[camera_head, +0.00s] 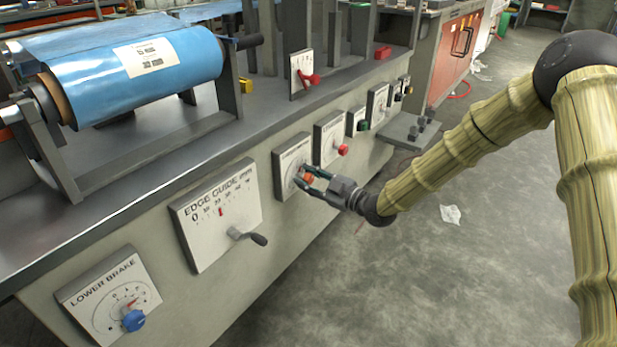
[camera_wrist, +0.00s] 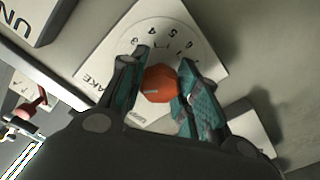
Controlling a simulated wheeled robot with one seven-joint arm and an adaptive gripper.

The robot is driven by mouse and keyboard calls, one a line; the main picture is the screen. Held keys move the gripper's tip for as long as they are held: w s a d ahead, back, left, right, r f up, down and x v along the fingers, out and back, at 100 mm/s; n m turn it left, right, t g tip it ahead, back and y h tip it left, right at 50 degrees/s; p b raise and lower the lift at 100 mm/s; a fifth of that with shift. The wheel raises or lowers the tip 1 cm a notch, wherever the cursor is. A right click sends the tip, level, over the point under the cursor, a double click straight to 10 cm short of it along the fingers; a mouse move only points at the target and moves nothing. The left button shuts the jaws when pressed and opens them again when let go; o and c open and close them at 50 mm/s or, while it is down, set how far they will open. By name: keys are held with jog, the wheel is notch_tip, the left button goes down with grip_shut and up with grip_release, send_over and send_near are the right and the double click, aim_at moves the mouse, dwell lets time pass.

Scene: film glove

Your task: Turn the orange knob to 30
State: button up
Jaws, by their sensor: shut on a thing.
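The orange knob (camera_wrist: 161,84) sits on a white dial plate with a printed number scale; it also shows in the head view (camera_head: 308,178), partly covered by the fingers. The dial plate (camera_head: 281,161) is fixed to the front of the grey machine. My gripper (camera_wrist: 162,88) is shut on the orange knob, with one teal-padded finger on each side of it. It also shows in the head view (camera_head: 308,177), reaching in from the right. Some of the scale is hidden behind my fingers, and I cannot tell which number the knob points to.
An edge guide panel (camera_head: 215,222) with a crank handle (camera_head: 250,237) is left of the dial. A lower brake panel with a blue knob (camera_head: 133,320) is further left. A red knob (camera_head: 342,150) is close on the right. Open floor (camera_head: 440,260) lies before the machine.

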dwell(0.3)
jog(key=o, duration=1)
jog(key=v, duration=1.2)
